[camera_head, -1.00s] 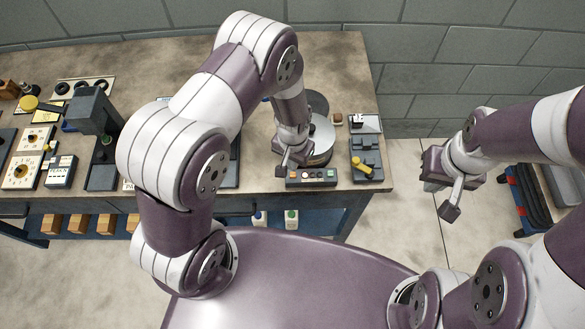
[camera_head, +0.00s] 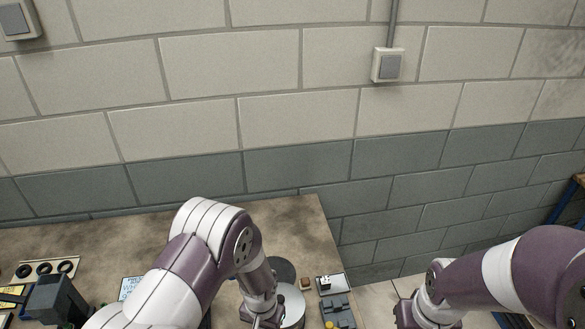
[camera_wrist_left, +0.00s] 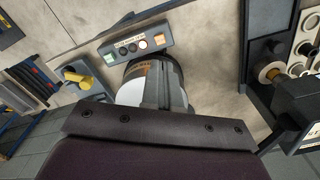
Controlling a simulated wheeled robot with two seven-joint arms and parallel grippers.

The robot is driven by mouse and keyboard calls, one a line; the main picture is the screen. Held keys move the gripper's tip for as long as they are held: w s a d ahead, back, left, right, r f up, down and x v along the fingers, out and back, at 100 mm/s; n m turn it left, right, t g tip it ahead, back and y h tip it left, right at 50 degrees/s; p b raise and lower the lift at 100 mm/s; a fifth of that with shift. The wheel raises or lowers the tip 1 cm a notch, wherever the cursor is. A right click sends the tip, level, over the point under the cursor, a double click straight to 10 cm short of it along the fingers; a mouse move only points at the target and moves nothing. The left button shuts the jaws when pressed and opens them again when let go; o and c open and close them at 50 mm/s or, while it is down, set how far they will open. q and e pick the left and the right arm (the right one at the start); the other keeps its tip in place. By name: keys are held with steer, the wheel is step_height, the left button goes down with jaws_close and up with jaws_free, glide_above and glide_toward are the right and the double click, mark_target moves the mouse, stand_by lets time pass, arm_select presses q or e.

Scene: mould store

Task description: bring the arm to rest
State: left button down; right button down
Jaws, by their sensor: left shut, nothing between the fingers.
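My left gripper (camera_head: 262,318) hangs over the back right part of the bench (camera_head: 290,215), at the bottom edge of the head view. In the left wrist view my left gripper (camera_wrist_left: 165,82) is shut and empty. It is in front of a round, pale-topped machine (camera_wrist_left: 128,92) and hides part of it; I cannot tell whether they touch. My right gripper (camera_head: 404,316) is at the bottom edge of the head view, right of the bench and mostly cut off, so its fingers cannot be read.
A button panel (camera_wrist_left: 137,46) lies beside the machine. A dark fixture with a yellow handle (camera_wrist_left: 76,78) is left of it in the wrist view. A dark holder with rolls (camera_wrist_left: 272,72) is at right. The block wall (camera_head: 300,130) stands behind the bench, with a switch box (camera_head: 388,66).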

arm_select(q)
steer(key=s+a+r+n+b, duration=0.1)
steer(key=s+a+r+b, duration=0.1)
steer(key=b, duration=0.5)
steer(key=s+a+r+n+t+b, duration=0.1)
steer(key=s+a+r+b, duration=0.2)
steer(key=s+a+b, duration=0.2)
steer(key=s+b, duration=0.1)
steer(key=b, duration=0.1)
steer(key=shift+s+r+n+b, duration=0.2)
steer(key=shift+r+n+b, duration=0.1)
steer(key=shift+b, duration=0.1)
steer(key=shift+s+a, duration=0.2)
steer(key=shift+w, duration=0.15)
